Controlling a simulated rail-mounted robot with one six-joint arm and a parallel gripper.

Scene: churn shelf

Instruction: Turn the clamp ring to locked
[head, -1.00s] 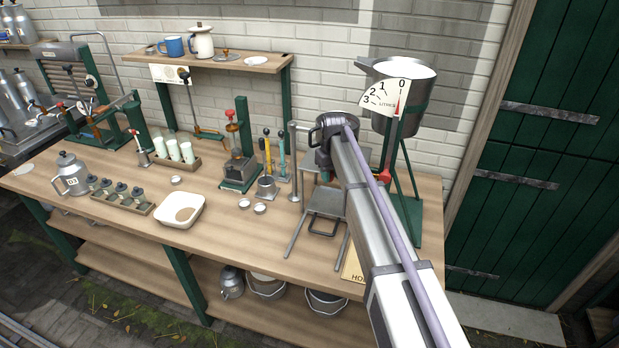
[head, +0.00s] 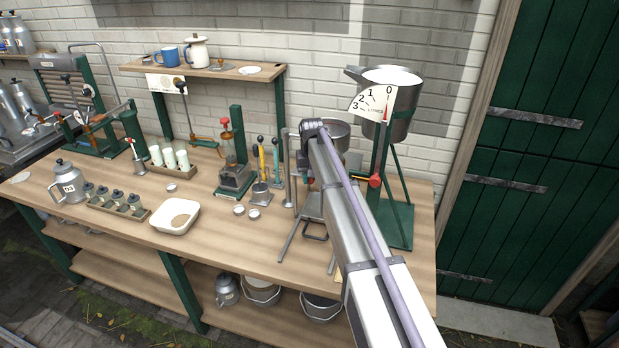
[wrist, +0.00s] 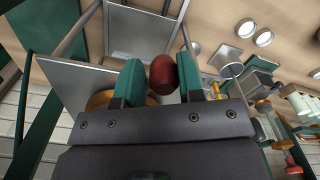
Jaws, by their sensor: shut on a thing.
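In the wrist view my gripper (wrist: 161,78) has its two green fingers closed on a dark red, rounded knob (wrist: 163,74). The knob looks like the handle end of the clamp ring, but its joint to the ring is hidden. A brass-coloured curved edge (wrist: 100,100), possibly part of the ring, shows behind the left finger. In the head view my arm reaches over the bench to a steel bowl-topped stand (head: 336,131). My forearm and wrist hide the fingers, the knob and most of the clamp there. I cannot read the ring's locked mark.
A steel can with a litre dial (head: 388,110) stands on a green frame close to the right of my arm. A lever press (head: 235,165), upright tools and small cups stand to the left. A white basin (head: 175,217) sits at the front. The brick wall is behind.

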